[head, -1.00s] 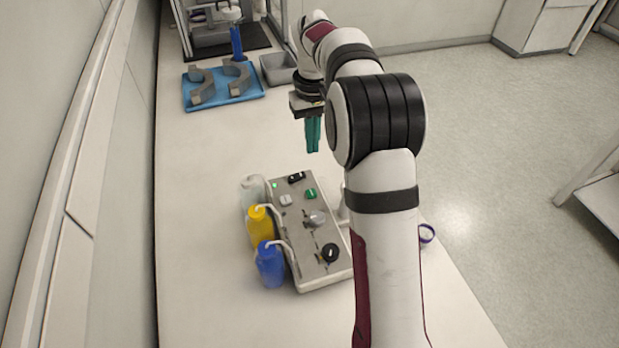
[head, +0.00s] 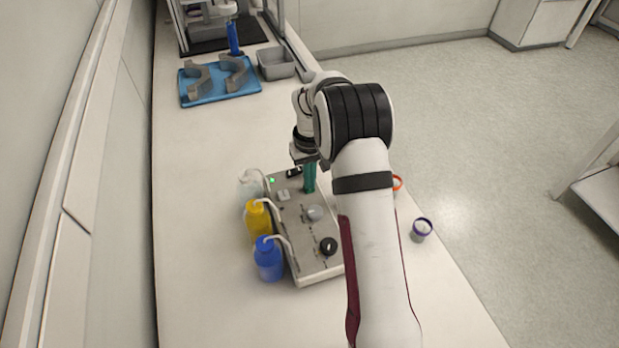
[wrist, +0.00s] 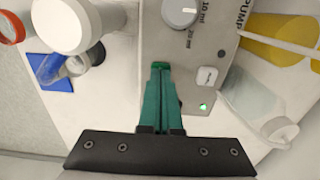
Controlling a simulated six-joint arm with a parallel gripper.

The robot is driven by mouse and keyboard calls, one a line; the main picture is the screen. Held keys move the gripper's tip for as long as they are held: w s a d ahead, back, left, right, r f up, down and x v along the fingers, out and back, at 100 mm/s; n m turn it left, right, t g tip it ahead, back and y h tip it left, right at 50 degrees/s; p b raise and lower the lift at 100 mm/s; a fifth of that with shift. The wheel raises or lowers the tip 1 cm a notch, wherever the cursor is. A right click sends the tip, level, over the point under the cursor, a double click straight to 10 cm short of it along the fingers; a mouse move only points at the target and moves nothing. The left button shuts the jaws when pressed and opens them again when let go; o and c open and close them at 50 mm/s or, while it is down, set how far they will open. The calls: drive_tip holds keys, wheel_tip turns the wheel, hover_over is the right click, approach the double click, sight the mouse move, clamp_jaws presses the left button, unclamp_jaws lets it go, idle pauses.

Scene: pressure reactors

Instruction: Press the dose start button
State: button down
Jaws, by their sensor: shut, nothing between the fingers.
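The grey control panel (head: 300,240) lies on the bench; it also fills the middle of the wrist view (wrist: 215,40). My gripper (head: 308,190) is shut and empty, its green fingers pointing down over the panel's upper right part. The green button is largely hidden by the fingertips (wrist: 160,68); a brighter green patch shows at the tips in the wrist view. I cannot tell whether they touch it. A light grey button (head: 284,195) sits left of the fingers, a grey knob (head: 315,213) below them, and a lit green lamp (head: 271,180) near the panel corner.
Clear (head: 251,187), yellow (head: 258,217) and blue (head: 268,260) bottles line the panel's left side. The bench beyond the panel is clear up to the blue tray (head: 222,95).

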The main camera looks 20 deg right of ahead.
drive_tip(key=shift+s+f, duration=0.1)
drive_tip(key=shift+f, duration=1.05)
wheel_tip(320, 180, up, 15)
drive_tip(key=shift+w, duration=0.35)
drive_tip(key=shift+f, duration=0.1)
drive_tip(key=s+a+r+m, duration=0.1)
drive_tip(key=s+a+r, duration=0.15)
drive_tip(key=s, duration=0.25)
drive_tip(key=s+a+r+m, duration=0.1)
drive_tip(key=s+a+r, duration=0.15)
drive_tip(key=s, duration=0.25)
drive_tip(key=s+a+f+m+y, duration=0.1)
drive_tip(key=s+a, duration=0.2)
drive_tip(key=s, duration=0.9)
drive_tip(key=s+a+f+m, duration=0.1)
drive_tip(key=s+a+m, duration=0.1)
drive_tip(key=s, duration=1)
drive_tip(key=shift+s+a+f+m+y, duration=0.3)
drive_tip(key=shift+s+a+f+y, duration=0.1)
drive_tip(key=shift+a, duration=0.25)
